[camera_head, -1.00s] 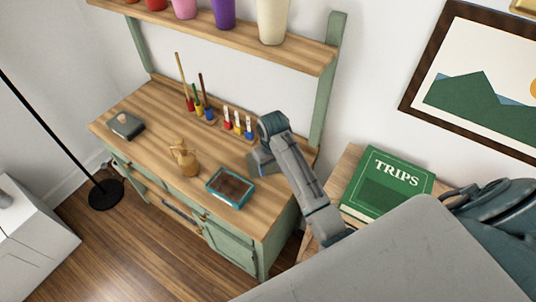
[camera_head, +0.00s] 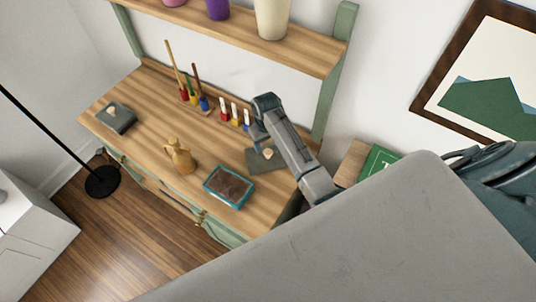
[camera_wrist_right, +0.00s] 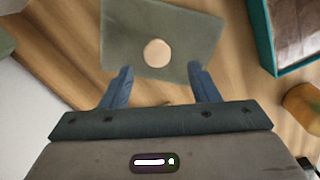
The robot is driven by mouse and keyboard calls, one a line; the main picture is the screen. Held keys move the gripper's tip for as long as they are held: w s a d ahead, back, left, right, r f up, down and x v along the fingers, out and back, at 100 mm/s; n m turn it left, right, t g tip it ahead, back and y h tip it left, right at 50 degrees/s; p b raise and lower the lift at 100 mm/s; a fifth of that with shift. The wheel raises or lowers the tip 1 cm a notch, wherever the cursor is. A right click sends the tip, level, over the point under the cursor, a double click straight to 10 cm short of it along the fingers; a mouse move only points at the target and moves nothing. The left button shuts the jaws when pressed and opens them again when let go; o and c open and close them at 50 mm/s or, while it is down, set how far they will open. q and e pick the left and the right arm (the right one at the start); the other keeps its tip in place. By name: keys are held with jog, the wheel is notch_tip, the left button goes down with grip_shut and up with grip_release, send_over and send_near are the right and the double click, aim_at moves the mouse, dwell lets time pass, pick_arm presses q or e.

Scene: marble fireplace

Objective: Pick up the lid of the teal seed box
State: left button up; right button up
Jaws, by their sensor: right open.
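The teal seed box (camera_head: 211,195) stands open on the wooden desk top, with brown contents showing. It also shows at the right edge of the right wrist view (camera_wrist_right: 262,40). My right gripper (camera_wrist_right: 161,76) is open and empty. In the head view this gripper (camera_head: 259,142) is by the lid, its fingertips partly hidden. My left gripper is not in view.
A tan bottle (camera_head: 178,157) stands left of the teal box. Brushes and small coloured bottles (camera_head: 234,116) stand at the back. A grey box (camera_head: 116,118) with a knob is at the far left. A shelf (camera_head: 240,32) overhangs the desk.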

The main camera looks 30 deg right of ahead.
aim_at(268, 151)
jog(key=f, duration=0.1)
jog(key=f+p, duration=0.1)
jog(key=f, duration=0.1)
jog(key=shift+s+d+f, duration=0.15)
jog(key=shift+s+d, duration=0.05)
jog(key=shift+s, duration=0.15)
jog(key=shift+f, duration=0.5)
jog(key=c, duration=0.9)
jog(key=shift+c, duration=1.2)
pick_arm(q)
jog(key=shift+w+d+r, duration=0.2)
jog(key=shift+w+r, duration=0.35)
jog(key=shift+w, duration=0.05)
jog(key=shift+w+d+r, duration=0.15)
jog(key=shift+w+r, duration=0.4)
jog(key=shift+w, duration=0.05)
